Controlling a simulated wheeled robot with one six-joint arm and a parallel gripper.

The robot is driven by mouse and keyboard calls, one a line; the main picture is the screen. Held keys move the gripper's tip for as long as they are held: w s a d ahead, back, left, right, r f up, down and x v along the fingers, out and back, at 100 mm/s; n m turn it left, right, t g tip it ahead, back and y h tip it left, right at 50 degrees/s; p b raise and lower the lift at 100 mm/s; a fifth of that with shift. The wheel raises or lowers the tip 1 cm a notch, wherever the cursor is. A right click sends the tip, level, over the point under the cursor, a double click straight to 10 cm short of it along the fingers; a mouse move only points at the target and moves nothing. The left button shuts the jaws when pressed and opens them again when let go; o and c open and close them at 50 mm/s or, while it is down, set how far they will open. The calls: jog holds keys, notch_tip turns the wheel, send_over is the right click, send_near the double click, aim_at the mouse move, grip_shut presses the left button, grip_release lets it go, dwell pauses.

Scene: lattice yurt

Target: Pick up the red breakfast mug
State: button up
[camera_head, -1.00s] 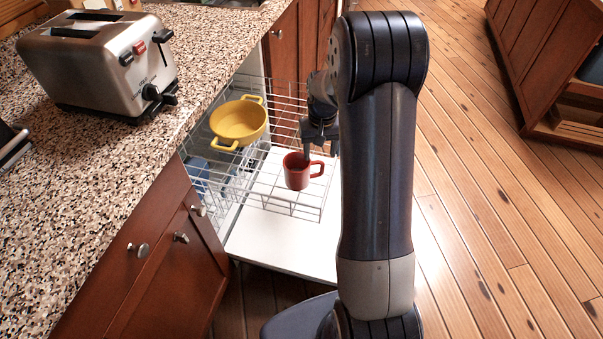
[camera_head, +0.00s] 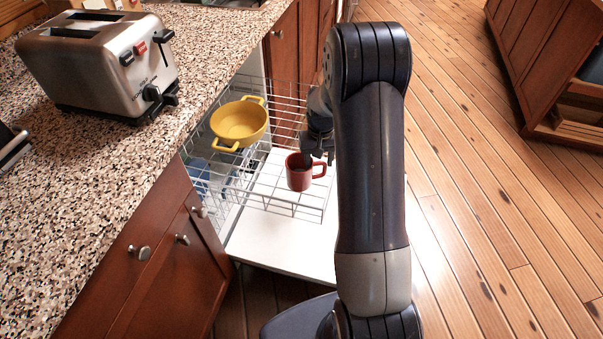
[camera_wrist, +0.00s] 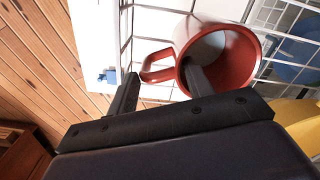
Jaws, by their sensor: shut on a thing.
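The red mug (camera_head: 299,178) stands upright in the wire rack (camera_head: 262,206) of the open dishwasher, its handle pointing right. My gripper (camera_head: 318,157) is at the mug's handle side, coming down from above. In the wrist view, one finger of my gripper (camera_wrist: 162,82) reaches inside the mug (camera_wrist: 241,60) and the other is outside, beside the handle. The gripper is shut on the mug's wall at the handle side. I see no clear gap between the mug and the rack.
A yellow two-handled pot (camera_head: 239,123) sits in the rack, behind and left of the mug. The white open door (camera_head: 285,250) lies below. A speckled counter (camera_head: 130,180) with a toaster (camera_head: 105,62) is at left. Wooden floor (camera_head: 470,200) is clear at right.

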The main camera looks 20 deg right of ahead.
jog(key=c, duration=0.4)
notch_tip(320, 180, up, 10)
jog(key=shift+r+p, duration=0.1)
jog(key=shift+p, duration=0.45)
